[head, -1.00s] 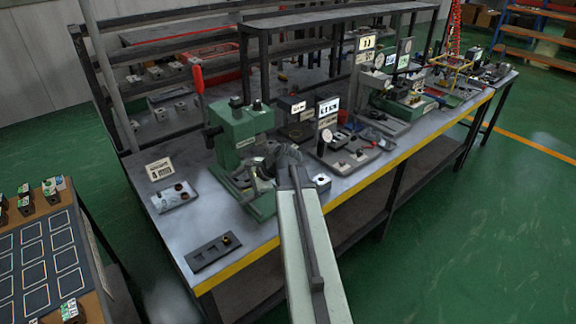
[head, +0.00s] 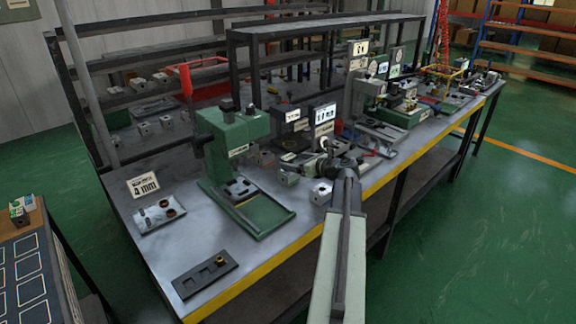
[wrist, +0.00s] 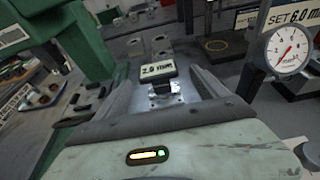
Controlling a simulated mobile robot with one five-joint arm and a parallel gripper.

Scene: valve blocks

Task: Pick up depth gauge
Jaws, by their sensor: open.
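A round white dial gauge (wrist: 287,50) with red marks, seemingly the depth gauge, is at the upper right of the wrist view, outside my fingers.
The green press (head: 233,145) stands left of my gripper on the grey bench. A black slotted tray (head: 205,276) lies at the bench's front left corner. Signs and fixtures (head: 323,118) crowd behind my gripper.

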